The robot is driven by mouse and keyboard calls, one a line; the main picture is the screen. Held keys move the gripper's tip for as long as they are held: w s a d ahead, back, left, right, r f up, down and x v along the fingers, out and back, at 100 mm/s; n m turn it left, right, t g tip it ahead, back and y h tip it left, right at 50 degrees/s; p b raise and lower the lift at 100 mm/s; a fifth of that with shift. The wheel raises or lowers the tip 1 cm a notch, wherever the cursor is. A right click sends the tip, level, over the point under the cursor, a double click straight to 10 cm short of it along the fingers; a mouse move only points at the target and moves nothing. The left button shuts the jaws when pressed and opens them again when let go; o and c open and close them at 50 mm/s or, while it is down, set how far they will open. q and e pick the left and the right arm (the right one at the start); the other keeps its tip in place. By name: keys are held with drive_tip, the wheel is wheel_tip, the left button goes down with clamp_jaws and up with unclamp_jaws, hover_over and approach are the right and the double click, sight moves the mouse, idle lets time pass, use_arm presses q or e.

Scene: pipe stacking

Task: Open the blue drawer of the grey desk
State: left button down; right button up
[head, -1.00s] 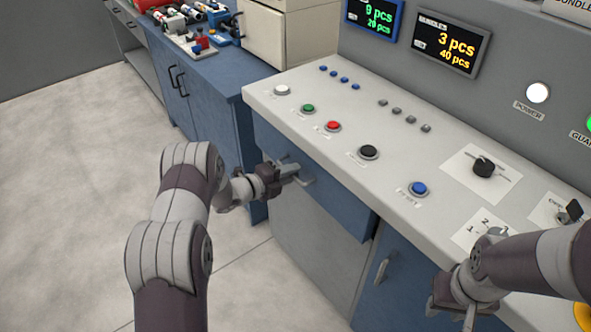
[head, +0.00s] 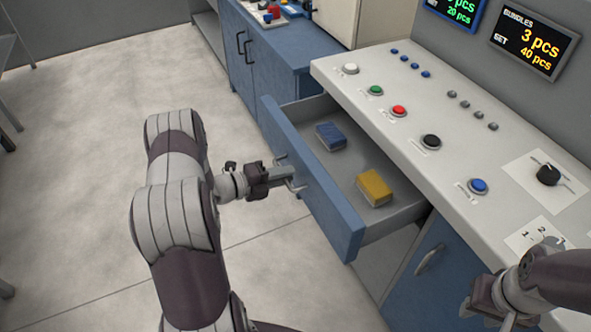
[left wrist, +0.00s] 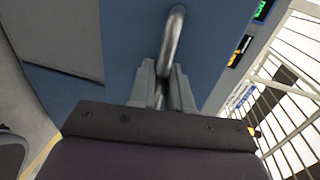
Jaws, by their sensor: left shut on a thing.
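The blue drawer (head: 312,185) of the grey desk (head: 385,95) is pulled well out, with its inside visible. A blue box (head: 331,137) and a yellow box (head: 374,188) lie in it. My left gripper (head: 286,174) is shut on the drawer's metal handle, at the front face. In the left wrist view the handle (left wrist: 173,45) runs between the two fingers (left wrist: 160,85). My right gripper (head: 480,318) is at the lower right, beside the desk's front edge; its fingertips are cut off by the frame, so its opening is unclear.
A blue cabinet door with a handle (head: 430,262) is below the desk top at the right. Buttons and a black knob (head: 549,174) sit on the desk top. Another blue cabinet (head: 262,60) stands behind.

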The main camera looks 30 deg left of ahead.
use_arm(q)
drive_tip(key=shift+s+a, duration=0.15)
drive_tip(key=shift+s, duration=0.15)
drive_tip(key=c, duration=1.2)
unclamp_jaws()
drive_tip(key=shift+c, duration=0.2)
drive_tip(key=v, duration=1.2)
drive_tip(key=shift+s+a, duration=0.2)
drive_tip(key=shift+s, duration=0.05)
